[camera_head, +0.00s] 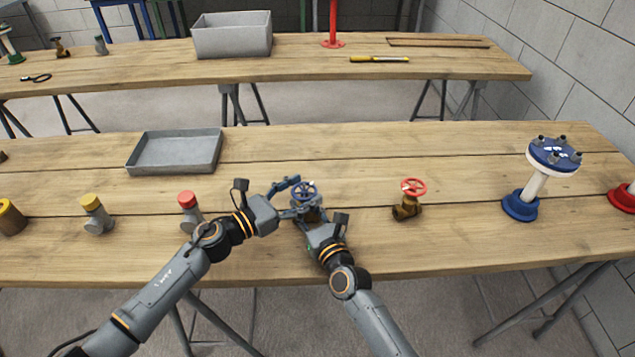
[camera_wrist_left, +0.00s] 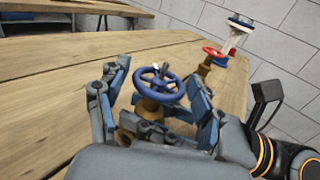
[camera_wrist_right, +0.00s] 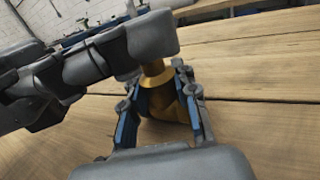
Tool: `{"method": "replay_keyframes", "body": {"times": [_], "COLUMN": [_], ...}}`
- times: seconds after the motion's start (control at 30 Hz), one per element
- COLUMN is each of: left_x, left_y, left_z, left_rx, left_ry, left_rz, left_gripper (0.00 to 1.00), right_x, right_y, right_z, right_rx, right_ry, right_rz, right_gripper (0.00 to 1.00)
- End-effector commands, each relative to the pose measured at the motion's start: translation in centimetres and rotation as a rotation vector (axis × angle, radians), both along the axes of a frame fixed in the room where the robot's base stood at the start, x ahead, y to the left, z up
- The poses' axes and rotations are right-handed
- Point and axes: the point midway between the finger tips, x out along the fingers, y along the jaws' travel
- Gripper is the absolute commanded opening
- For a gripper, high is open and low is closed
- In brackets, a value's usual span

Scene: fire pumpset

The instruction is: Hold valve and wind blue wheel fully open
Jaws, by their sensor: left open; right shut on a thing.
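The valve with the blue wheel (camera_head: 304,191) stands on the near table between my two grippers. Its blue wheel also shows in the left wrist view (camera_wrist_left: 160,84), with its brass body below. My left gripper (camera_head: 285,197) is open beside the wheel; in the left wrist view its fingers stand apart at either side of the wheel. My right gripper (camera_wrist_right: 163,112) is shut on the brass valve body (camera_wrist_right: 160,80), low down near the table top. In the right wrist view my left gripper covers the blue wheel.
A valve with a red wheel (camera_head: 408,197) stands to the right on the near table (camera_head: 450,160). A red-capped fitting (camera_head: 188,205) stands to the left, close to my left arm. A grey tray (camera_head: 175,152) lies at the back left. A blue flanged pipe (camera_head: 540,180) stands farther right.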

Motion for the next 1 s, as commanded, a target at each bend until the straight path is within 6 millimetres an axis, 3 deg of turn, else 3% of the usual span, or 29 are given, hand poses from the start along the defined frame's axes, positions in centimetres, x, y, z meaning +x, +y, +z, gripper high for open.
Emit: {"method": "replay_keyframes", "body": {"times": [0.1,0.3,0.63,0.67,0.87,1.0], "left_x": [1.2,2.4,2.6,2.6,2.6,2.6], "left_y": [-1.9,-3.4,-3.7,-3.7,-3.7,-3.7], "left_z": [0.1,0.0,0.0,0.0,0.0,0.0], "left_rx": [-0.001,0.0,0.001,0.001,0.001,0.001], "left_ry": [-0.001,0.0,0.0,0.0,0.0,0.0], "left_rz": [-0.001,0.0,0.0,0.0,0.0,0.0], "left_gripper": [0.67,0.67,0.67,0.65,0.24,0.18], "right_x": [0.0,0.0,0.0,0.0,0.0,0.0], "right_y": [0.0,0.0,0.0,0.0,0.0,-0.1], "right_z": [0.0,0.0,0.0,0.0,0.0,0.0], "right_rx": [0.0,0.0,0.0,0.0,0.0,0.0], "right_ry": [0.0,0.0,0.0,-0.001,-0.001,-0.001], "right_rz": [-0.001,-0.001,-0.001,-0.001,-0.001,-0.001], "right_gripper": [0.0,0.0,0.0,0.0,0.0,0.0]}}
